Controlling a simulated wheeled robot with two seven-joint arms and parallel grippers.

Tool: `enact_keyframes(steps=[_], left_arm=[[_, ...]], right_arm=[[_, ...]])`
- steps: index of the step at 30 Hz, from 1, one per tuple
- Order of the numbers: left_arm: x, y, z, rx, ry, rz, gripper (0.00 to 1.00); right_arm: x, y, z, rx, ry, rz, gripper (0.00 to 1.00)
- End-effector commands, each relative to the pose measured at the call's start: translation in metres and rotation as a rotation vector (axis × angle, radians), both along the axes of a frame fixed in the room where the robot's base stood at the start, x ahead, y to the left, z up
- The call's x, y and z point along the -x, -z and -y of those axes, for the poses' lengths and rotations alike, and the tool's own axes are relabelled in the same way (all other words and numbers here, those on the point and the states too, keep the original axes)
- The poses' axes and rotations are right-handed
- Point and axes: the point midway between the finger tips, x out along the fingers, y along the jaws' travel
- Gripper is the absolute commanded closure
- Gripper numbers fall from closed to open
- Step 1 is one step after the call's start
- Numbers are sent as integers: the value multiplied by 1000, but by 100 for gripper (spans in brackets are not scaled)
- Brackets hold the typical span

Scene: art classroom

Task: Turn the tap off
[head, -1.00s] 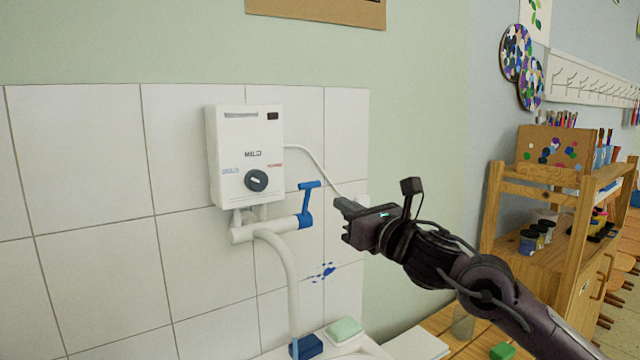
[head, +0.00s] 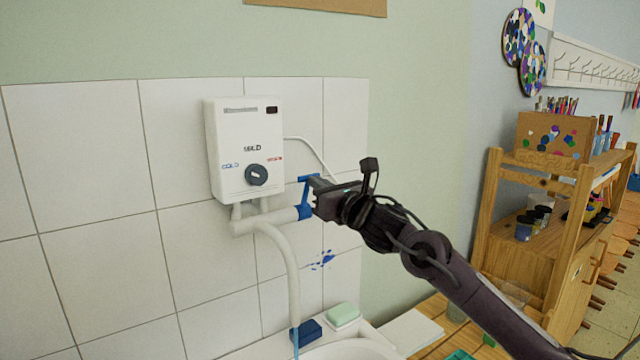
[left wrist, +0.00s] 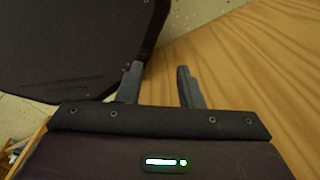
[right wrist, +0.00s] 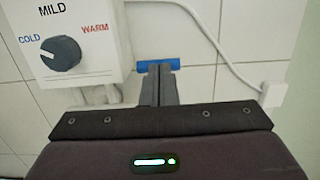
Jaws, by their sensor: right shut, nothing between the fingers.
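The tap (head: 262,222) is a white pipe under the wall heater, with a long spout curving down. Its blue lever (head: 304,195) stands up at the pipe's right end, with its crossbar at the top. My right gripper (head: 313,183) is shut and empty, its tips at the lever's upper right side, partly covering it. In the right wrist view, the closed fingertips (right wrist: 158,72) overlap the blue crossbar (right wrist: 176,65); I cannot tell if they touch. A thin blue streak shows below the spout. My left gripper (left wrist: 160,84) is open and empty, seen only in the left wrist view.
The white heater (head: 240,150) with a dark dial (head: 257,174) hangs just above the tap. A basin (head: 350,350), a blue block (head: 307,332) and a green soap bar (head: 342,314) lie below. A wooden shelf (head: 490,215) stands at right. A wooden surface (left wrist: 240,60) lies near my left gripper.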

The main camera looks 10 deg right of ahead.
Motion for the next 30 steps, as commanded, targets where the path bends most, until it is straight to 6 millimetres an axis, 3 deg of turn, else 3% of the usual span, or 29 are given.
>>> enact_keyframes(steps=[6,15,30], left_arm=[[-1,-41,0,0,1,1,67],[-2,-88,1,2,2,4,67],[-4,-95,1,1,3,7,67]], right_arm=[[-10,-21,-4,42,1,-102,100],[-27,-26,-11,114,0,-277,100],[-32,-19,-13,136,1,-330,100]])
